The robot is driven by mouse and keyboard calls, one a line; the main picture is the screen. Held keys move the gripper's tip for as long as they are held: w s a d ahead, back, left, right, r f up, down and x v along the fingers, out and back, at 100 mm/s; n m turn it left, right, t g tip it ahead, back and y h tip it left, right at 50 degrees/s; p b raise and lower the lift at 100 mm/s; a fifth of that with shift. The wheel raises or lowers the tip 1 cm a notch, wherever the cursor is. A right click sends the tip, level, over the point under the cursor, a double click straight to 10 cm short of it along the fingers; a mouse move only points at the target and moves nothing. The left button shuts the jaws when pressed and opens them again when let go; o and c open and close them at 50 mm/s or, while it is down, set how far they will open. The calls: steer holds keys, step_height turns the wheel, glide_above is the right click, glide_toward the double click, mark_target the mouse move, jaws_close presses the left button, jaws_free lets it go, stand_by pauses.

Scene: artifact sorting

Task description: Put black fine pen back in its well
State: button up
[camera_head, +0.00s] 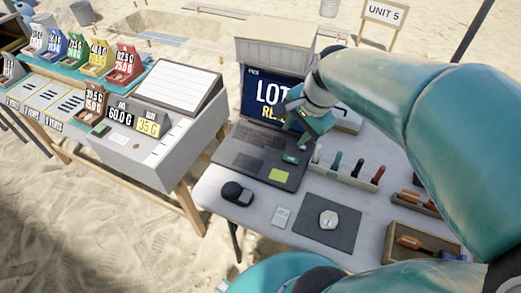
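A pale pen holder (343,178) stands on the white table to the right of the laptop. Several pens or markers stand upright in it: a pale one at the left end, a green one (336,162), a dark one (357,169) and a red one (378,175). I cannot tell whether the dark one is the black fine pen, and I see no other clear black pen. My gripper (298,124) is above the table, in front of the laptop screen, up and left of the holder. Its fingertips are small and partly hidden, so I cannot tell what they hold.
An open laptop (262,150) carries a yellow note. A black mouse-like object (237,193), a small card (282,217) and a dark mat (327,222) with a pale stone lie in front. Wooden trays (421,241) stand right. A scale-like box (160,120) stands left.

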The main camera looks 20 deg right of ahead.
steer(key=s+a+r+n+t, duration=0.1)
steer(key=s+a+r+n, duration=0.1)
steer(key=a+n, duration=0.4)
steer(key=s+a+r+n+t+h, duration=0.1)
steer(key=s+a+r+n, duration=0.2)
steer(key=a+n, duration=0.3)
steer(key=s+n, duration=0.1)
steer(key=n, duration=0.1)
steer(key=shift+s+n, duration=0.4)
